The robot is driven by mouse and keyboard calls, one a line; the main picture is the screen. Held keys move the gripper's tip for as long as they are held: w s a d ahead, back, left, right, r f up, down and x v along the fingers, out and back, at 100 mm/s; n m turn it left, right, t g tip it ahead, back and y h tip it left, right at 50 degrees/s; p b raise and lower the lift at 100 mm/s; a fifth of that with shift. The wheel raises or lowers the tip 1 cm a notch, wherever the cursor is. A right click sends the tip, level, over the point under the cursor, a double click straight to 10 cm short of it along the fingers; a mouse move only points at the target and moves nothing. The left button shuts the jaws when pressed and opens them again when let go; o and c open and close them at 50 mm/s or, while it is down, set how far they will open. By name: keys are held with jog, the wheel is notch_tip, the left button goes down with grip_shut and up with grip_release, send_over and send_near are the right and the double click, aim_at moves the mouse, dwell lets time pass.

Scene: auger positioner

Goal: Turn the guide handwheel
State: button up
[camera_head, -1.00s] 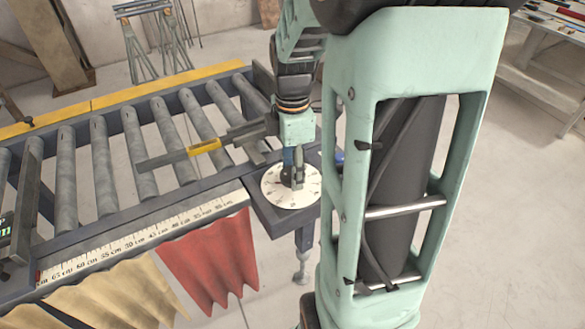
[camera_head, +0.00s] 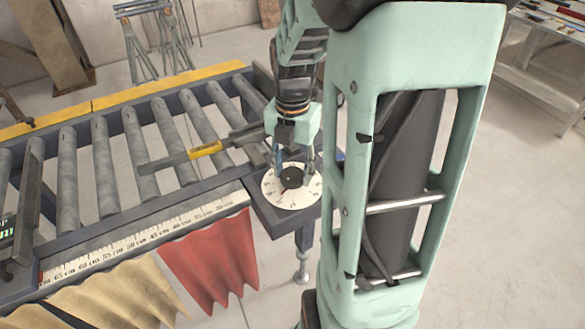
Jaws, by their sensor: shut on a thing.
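The guide handwheel (camera_head: 292,200) is a pale, round, marked dial with a dark hub, lying flat on a dark bracket at the right end of the roller conveyor. My gripper (camera_head: 293,174) points down over it. Its two fingers stand left and right of the hub, and it is shut on the handwheel's hub. The exact finger contact is too small to make out. The guide's carriage, with a green-lit display (camera_head: 7,234), is at the left picture edge, partly cut off, by the scale (camera_head: 140,240).
Grey rollers (camera_head: 105,178) fill the conveyor frame. A bar with a yellow section (camera_head: 206,150) lies across them, left of my gripper. Red (camera_head: 213,262) and tan (camera_head: 120,292) cloths hang in front. Floor at right is open, with a workbench (camera_head: 545,75) behind.

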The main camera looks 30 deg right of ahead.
aim_at(292, 175)
jog(key=shift+n, duration=0.6)
jog(key=o, duration=1.2)
jog(key=shift+c, duration=0.2)
notch_tip(292, 175, up, 12)
